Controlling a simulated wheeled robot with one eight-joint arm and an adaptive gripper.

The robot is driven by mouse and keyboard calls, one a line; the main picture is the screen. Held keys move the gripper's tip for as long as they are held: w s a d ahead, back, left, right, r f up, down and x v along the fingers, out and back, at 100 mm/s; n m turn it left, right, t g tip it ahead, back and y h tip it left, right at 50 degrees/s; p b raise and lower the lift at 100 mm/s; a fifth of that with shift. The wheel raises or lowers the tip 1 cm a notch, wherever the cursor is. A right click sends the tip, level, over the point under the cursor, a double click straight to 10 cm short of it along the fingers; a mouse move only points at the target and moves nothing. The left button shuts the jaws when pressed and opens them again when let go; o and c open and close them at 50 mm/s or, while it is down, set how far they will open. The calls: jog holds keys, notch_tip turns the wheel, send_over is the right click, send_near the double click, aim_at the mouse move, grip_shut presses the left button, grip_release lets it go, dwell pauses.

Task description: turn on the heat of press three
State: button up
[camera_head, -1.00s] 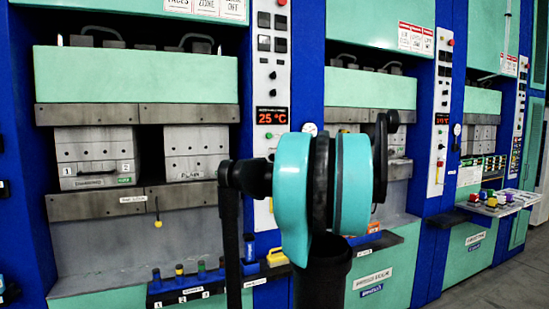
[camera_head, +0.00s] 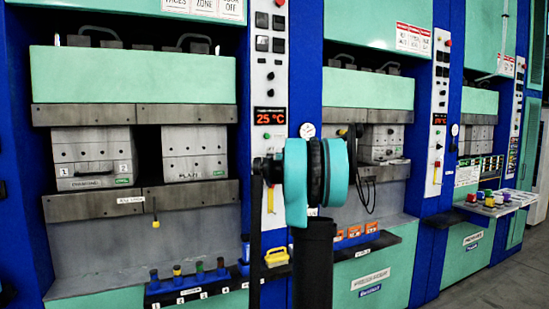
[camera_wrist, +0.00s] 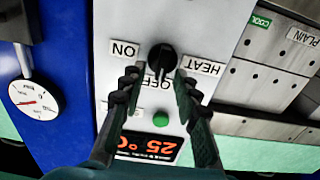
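The black heat knob (camera_wrist: 162,58) is on a white control panel (camera_wrist: 120,20) in the wrist view. The picture is turned, with ON, OFF and HEAT labels around the knob. Its white pointer mark faces the OFF label (camera_wrist: 166,92). My gripper (camera_wrist: 160,75) is open, with one finger on either side of the knob; I cannot tell whether they touch it. A green button (camera_wrist: 161,118) and an upside-down red 25 °C display (camera_wrist: 150,148) lie between the fingers. In the head view, the same display (camera_head: 270,116) is right of the leftmost press; my arm hides the knob.
A pressure gauge (camera_wrist: 35,100) is left of the panel in the wrist view; the PLAIN mould (camera_wrist: 275,70) is at right. More presses stand to the right.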

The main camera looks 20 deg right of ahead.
jog(key=shift+c, duration=0.5)
grip_shut()
jog(key=m, duration=0.6)
jog(key=d+f+m, duration=0.1)
jog(key=m, duration=1.1)
jog(key=shift+d+f, duration=0.25)
dwell(0.5)
